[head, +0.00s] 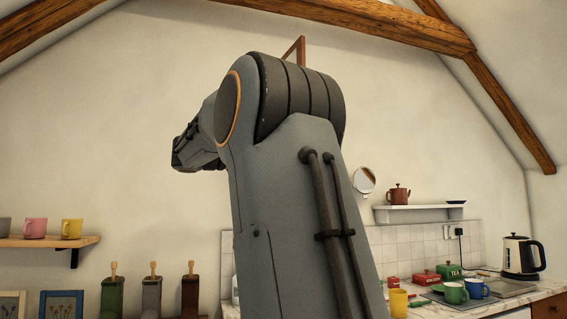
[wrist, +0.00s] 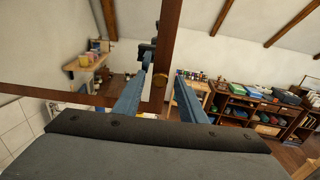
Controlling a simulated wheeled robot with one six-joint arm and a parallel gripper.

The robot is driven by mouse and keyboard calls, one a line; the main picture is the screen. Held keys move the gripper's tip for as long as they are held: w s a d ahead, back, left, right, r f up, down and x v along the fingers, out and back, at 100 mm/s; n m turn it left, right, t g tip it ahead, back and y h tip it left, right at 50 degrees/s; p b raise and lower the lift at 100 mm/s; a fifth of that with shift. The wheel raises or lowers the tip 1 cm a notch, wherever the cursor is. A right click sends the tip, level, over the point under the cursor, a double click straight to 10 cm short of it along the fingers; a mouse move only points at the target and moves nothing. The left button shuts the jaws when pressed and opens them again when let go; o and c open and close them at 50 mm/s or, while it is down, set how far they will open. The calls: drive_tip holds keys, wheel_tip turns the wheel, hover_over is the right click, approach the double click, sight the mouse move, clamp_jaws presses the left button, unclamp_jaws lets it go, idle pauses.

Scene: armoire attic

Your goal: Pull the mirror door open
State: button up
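The mirror door's brown wooden frame (wrist: 168,35) crosses the wrist view as an upright bar that meets a lower bar at a corner. In the head view a small part of a brown frame (head: 300,50) shows above my arm. My arm hides the rest, and my gripper's fingers are not visible there.
In the head view a wall shelf with mugs (head: 50,241) is at the left. A counter with a kettle (head: 522,257) and mugs is at the right, below a white shelf (head: 420,213). In the wrist view a low bookcase (wrist: 262,108) stands at the right.

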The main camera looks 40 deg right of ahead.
drive_tip(key=v, duration=0.7)
drive_tip(key=shift+a, duration=0.4)
drive_tip(key=shift+w, duration=0.1)
drive_tip(key=a+f+t+y+p, duration=0.2)
drive_tip(key=a+f+t+y, duration=0.15)
drive_tip(key=f, duration=1.05)
drive_tip(key=a+f+t+y+p, duration=0.2)
drive_tip(key=a+f+y, duration=0.2)
drive_tip(key=f, duration=1)
drive_tip(key=s+a+f+m+y+p, duration=0.5)
drive_tip(key=s+a+f+m+y, duration=0.4)
drive_tip(key=s+a+f+m, duration=0.5)
drive_tip(key=s+a+f, duration=0.5)
drive_tip(key=a+f, duration=0.2)
drive_tip(key=f, duration=0.2)
drive_tip(key=shift+a, duration=0.4)
